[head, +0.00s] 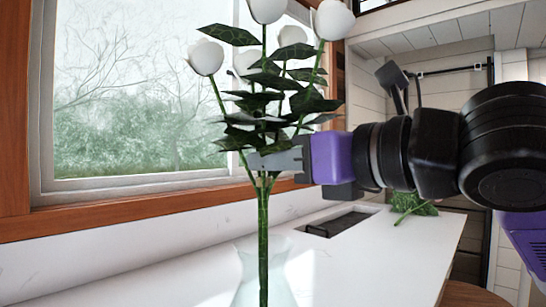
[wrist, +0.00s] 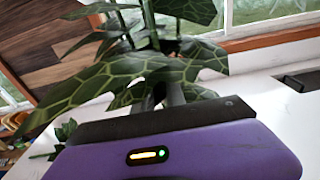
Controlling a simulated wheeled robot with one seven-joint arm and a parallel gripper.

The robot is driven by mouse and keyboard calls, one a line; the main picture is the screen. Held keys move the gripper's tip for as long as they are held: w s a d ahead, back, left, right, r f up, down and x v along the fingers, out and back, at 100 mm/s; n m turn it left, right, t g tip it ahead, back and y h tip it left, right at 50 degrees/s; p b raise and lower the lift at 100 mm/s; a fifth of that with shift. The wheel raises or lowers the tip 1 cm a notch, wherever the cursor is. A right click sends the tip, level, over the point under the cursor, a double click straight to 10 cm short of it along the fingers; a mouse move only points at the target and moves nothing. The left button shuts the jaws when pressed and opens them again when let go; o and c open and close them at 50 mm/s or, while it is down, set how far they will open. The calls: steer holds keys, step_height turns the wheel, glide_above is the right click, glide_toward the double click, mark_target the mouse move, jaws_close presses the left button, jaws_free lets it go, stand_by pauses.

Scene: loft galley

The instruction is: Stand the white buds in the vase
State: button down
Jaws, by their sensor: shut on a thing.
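The white buds (head: 206,57) are a bunch of white blooms with dark green leaves on long green stems, upright in the head view. My gripper (head: 276,160) is shut on the stems just below the leaves, coming from the right. In the wrist view large leaves (wrist: 110,80) cover most of the fingers. The vase (head: 243,288) is pale, see-through glass at the bottom of the head view, its lower part cut off by the frame. The stems run down across the vase's mouth; I cannot tell whether they are inside it or in front of it.
A white counter (head: 352,270) runs along the window wall, with a dark sink opening (head: 338,223). Loose green leaves (head: 412,206) lie at its far end. The window frame (head: 130,190) stands behind the flowers. The counter right of the vase is clear.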

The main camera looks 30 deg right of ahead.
steer(key=shift+f+b, duration=1.15)
steer(key=shift+f, duration=0.5)
steer(key=shift+c, duration=0.4)
jaws_free()
steer(key=shift+s, duration=0.1)
steer(key=b, duration=0.1)
glide_toward(268, 185)
steer(key=shift+s+d+f+b, duration=0.2)
steer(key=shift+s+b, duration=0.3)
steer(key=shift+s, duration=0.2)
steer(key=shift+s+d+f+b, duration=0.1)
steer(key=shift+s+d+b, duration=0.1)
steer(key=shift+s+b, duration=0.4)
stand_by(1.2)
